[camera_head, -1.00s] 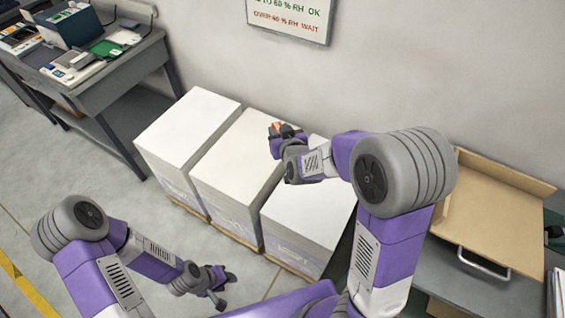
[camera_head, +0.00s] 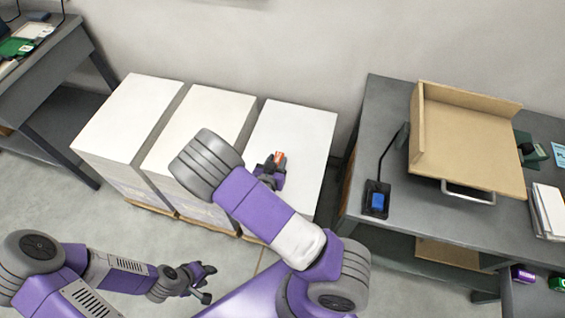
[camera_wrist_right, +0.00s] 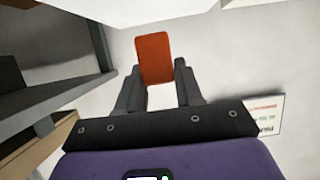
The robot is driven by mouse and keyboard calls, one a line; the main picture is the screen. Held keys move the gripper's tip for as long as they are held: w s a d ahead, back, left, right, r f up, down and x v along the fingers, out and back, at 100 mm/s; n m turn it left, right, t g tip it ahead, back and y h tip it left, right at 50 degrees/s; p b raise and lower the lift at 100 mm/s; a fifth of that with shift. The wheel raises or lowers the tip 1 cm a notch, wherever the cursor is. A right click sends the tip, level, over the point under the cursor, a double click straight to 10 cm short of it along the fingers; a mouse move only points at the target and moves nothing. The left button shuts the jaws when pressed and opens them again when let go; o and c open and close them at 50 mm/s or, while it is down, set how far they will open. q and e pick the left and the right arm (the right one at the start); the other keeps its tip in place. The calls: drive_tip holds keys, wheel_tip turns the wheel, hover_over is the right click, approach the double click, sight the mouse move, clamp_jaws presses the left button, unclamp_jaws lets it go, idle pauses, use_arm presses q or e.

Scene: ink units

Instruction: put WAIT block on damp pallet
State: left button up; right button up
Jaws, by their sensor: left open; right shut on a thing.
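The orange-red block (camera_head: 279,156) is between the jaws of my right gripper (camera_head: 274,167). In the right wrist view the block (camera_wrist_right: 153,57) sticks out past both fingertips. In the head view this gripper appears over the white top of the right paper stack (camera_head: 302,130); its height above it is hard to judge. The middle stack (camera_head: 212,105) and left stack (camera_head: 130,115) stand beside it on low wooden pallets. No readable mark shows which pallet is damp, and no lettering is legible on the block. My left gripper (camera_head: 207,284) is open and empty, low at the left.
A grey bench (camera_head: 385,100) on the right carries a tan tray (camera_head: 470,150), a black device with a blue part (camera_head: 377,200) and papers (camera_head: 549,210). Another table (camera_head: 45,75) stands at the left. A wall is behind the stacks. The floor at front left is clear.

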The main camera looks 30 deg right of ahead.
wheel_tip(320, 180, down, 9)
drive_tip(key=b, duration=0.3)
drive_tip(key=shift+w+r, duration=0.1)
drive_tip(key=shift+r, duration=0.25)
drive_tip(key=o, duration=1)
drive_tip(key=shift+o, duration=0.2)
